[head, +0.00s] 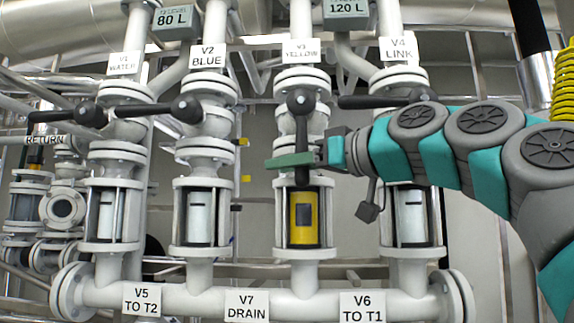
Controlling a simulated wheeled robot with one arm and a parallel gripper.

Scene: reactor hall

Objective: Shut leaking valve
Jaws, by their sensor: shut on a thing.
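Four valves stand in a row, each on its own white pipe. The V3 YELLOW valve (302,101) has its black lever (302,130) pointing straight down. My gripper (301,160) is shut on the lower part of this lever; its green finger shows across it. The levers of the V1 WATER valve (88,114), V2 BLUE valve (185,108) and V4 LINK valve (422,97) lie about level, pointing left. The sight glass under V3 (303,222) shows yellow with a dark square. I cannot make out any dripping.
Sight glasses under V1 (113,216), V2 (200,217) and V4 (411,217) look whitish. A horizontal manifold pipe (205,299) runs below, with V5, V7 and V6 labels. My arm comes in from the right, in front of V4's pipe. Displays above read 80 L (172,20) and 120 L (346,9).

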